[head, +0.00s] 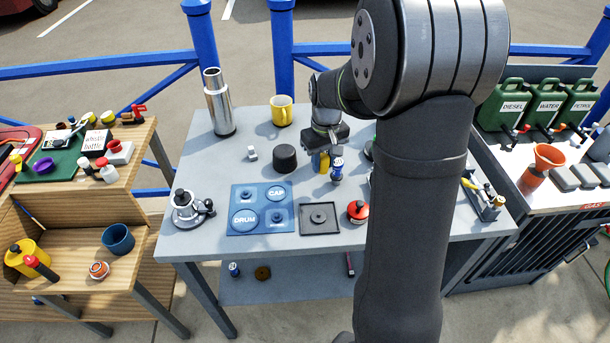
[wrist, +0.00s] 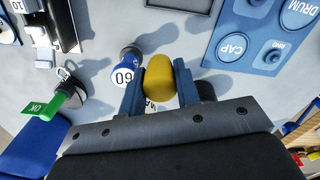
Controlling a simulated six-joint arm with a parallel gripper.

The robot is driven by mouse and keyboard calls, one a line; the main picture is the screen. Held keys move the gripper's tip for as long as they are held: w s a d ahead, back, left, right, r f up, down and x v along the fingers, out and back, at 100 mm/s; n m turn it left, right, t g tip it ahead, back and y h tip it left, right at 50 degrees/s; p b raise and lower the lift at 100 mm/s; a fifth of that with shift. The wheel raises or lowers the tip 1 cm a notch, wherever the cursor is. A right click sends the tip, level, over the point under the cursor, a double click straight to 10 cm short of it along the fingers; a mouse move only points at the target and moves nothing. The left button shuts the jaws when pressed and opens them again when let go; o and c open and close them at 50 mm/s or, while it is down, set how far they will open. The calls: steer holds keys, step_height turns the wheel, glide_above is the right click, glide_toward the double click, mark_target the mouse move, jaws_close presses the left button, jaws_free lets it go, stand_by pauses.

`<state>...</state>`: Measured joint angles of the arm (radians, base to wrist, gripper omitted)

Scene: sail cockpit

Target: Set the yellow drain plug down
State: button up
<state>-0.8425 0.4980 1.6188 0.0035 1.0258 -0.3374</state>
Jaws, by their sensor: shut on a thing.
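The yellow drain plug (wrist: 160,74) sits between the two fingers of my gripper (wrist: 161,88) in the wrist view. The fingers are shut on its sides. In the head view my gripper (head: 322,150) points down over the grey table (head: 225,160), with the yellow plug (head: 322,163) partly hidden below it. I cannot tell whether the plug touches the table. A blue and white cylinder (head: 337,169) marked with a number stands close beside the plug. It also shows just left of the plug in the wrist view (wrist: 125,66).
A blue mat (head: 240,206) with labelled outlines and a dark square tray (head: 319,230) lie nearer the front. A black cylinder (head: 285,158), yellow mug (head: 282,110), steel flask (head: 219,105) and red-topped thing (head: 358,211) stand around. Bare table shows between black cylinder and tray.

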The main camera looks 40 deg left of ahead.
steer(key=a+f, duration=0.1)
steer(key=s+a+f, duration=0.1)
steer(key=a, duration=0.1)
steer(key=a+f, duration=0.1)
steer(key=shift+s+a, duration=0.35)
steer(key=shift+s, duration=0.05)
steer(key=shift+f, duration=2)
steer(key=shift+f, duration=0.1)
steer(key=o, duration=0.9)
steer(key=shift+o, duration=0.2)
step_height(320, 180, up, 12)
